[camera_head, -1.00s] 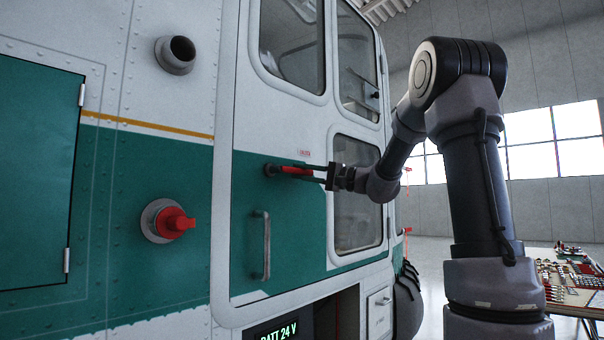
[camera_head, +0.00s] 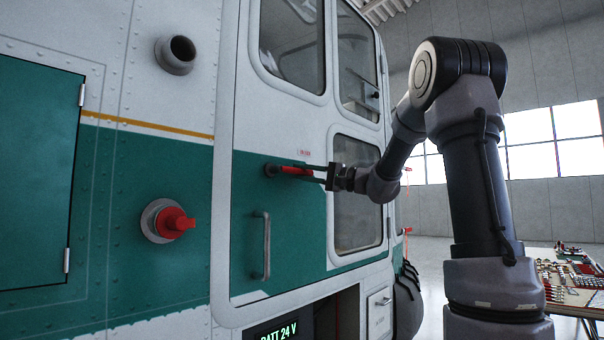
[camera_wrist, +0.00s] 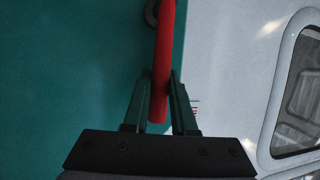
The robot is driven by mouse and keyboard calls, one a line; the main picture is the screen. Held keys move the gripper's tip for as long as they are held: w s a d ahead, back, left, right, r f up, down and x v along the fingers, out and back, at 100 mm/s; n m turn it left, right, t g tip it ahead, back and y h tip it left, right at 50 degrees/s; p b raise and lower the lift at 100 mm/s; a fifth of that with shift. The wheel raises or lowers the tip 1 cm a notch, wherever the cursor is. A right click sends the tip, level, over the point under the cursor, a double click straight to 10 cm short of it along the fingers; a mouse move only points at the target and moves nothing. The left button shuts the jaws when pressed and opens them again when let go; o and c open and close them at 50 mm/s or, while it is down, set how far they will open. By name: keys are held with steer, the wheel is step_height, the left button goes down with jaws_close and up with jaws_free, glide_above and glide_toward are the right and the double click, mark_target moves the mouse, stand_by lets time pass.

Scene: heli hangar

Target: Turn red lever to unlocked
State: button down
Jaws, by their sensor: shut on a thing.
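The red lever (camera_head: 293,170) sits on the green part of the helicopter door, with its dark pivot at its left end. It lies about level in the head view. My gripper (camera_head: 310,172) reaches in from the right with its fingers on both sides of the lever. In the wrist view the lever (camera_wrist: 163,62) runs up between the two fingertips of my gripper (camera_wrist: 161,88), which is shut on its near end. A small red label (camera_head: 304,154) is just above the lever; its text is too small to read.
A grey vertical door handle (camera_head: 261,246) is below the lever. A red knob (camera_head: 172,222) sticks out of the panel at left. Door windows (camera_head: 357,194) are at right and above. A table with many small parts (camera_head: 575,285) stands at far right.

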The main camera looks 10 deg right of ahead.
mark_target(278, 192)
steer(key=shift+f, duration=0.1)
steer(key=f+m+t, duration=0.1)
steer(key=m, duration=0.1)
steer(key=f+m, duration=0.1)
steer(key=m, duration=0.1)
steer(key=shift+s+a+f+t, duration=0.1)
steer(key=shift+a+f+t, duration=0.15)
steer(key=shift+t, duration=0.15)
steer(key=m, duration=0.1)
steer(key=f+m+t, duration=0.1)
steer(key=m, duration=0.1)
steer(key=a+f+m+t, duration=0.1)
steer(key=shift+s+f+m, duration=0.25)
steer(key=shift+s+m, duration=0.15)
steer(key=m+t, duration=0.1)
steer(key=a+f+m+t+h, duration=0.1)
steer(key=m, duration=0.1)
steer(key=s+m+h, duration=0.1)
steer(key=shift+a+f+m+t, duration=0.15)
steer(key=shift+f+m+t, duration=0.25)
steer(key=shift+s+a+f+m+t+h, duration=0.15)
steer(key=shift+a+f+m+t+h, duration=0.1)
steer(key=shift+m, duration=0.5)
steer(key=shift+s+a+f+m+t+h, duration=0.1)
steer(key=shift+s+a+m+t+h, duration=0.15)
steer(key=shift+m, duration=0.55)
steer(key=shift+s+a+f+m+t+h, duration=0.1)
steer(key=shift+a+f+m+t+h, duration=0.15)
steer(key=shift+m, duration=0.5)
